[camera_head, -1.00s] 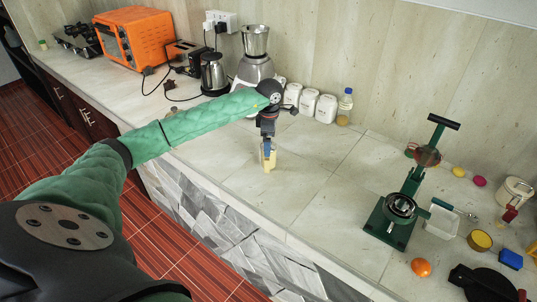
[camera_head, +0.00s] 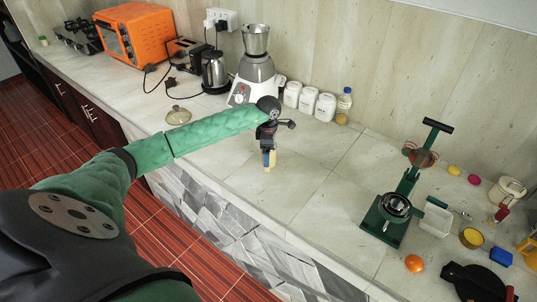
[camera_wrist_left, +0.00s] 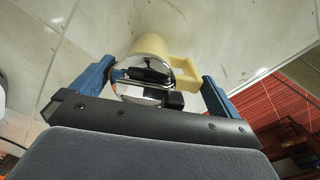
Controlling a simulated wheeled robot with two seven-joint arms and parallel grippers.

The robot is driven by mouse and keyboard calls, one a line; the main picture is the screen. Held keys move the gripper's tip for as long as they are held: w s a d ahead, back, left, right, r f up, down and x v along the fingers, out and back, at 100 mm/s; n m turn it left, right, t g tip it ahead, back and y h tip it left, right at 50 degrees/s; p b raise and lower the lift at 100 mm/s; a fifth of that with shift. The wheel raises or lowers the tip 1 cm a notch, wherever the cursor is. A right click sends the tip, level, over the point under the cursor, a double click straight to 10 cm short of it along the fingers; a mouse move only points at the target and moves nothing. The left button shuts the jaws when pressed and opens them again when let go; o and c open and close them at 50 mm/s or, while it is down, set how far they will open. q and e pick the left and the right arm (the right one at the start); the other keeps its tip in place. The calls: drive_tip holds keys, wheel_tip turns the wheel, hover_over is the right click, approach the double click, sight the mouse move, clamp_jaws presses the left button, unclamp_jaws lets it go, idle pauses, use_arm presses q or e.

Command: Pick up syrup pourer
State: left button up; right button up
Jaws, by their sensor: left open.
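The syrup pourer (camera_wrist_left: 152,52) shows in the left wrist view as a cream-yellow cylinder with a shiny metal top and a yellow side handle. In the left wrist view my left gripper (camera_wrist_left: 155,84) is open, with one blue finger on each side of the pourer. The handle side is close to the right finger; whether they touch I cannot tell. My right gripper is not in view.
A blender (camera_head: 256,70), white canisters (camera_head: 308,101) and a bottle (camera_head: 344,105) stand behind. A glass lid (camera_head: 178,115) lies left, beyond my arm. A green press (camera_head: 394,205) and an orange fruit (camera_head: 414,263) are at right. The counter between the pourer and press is clear.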

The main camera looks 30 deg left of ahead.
use_arm(q)
drive_tip(key=c, duration=1.1)
drive_tip(key=shift+r, duration=0.2)
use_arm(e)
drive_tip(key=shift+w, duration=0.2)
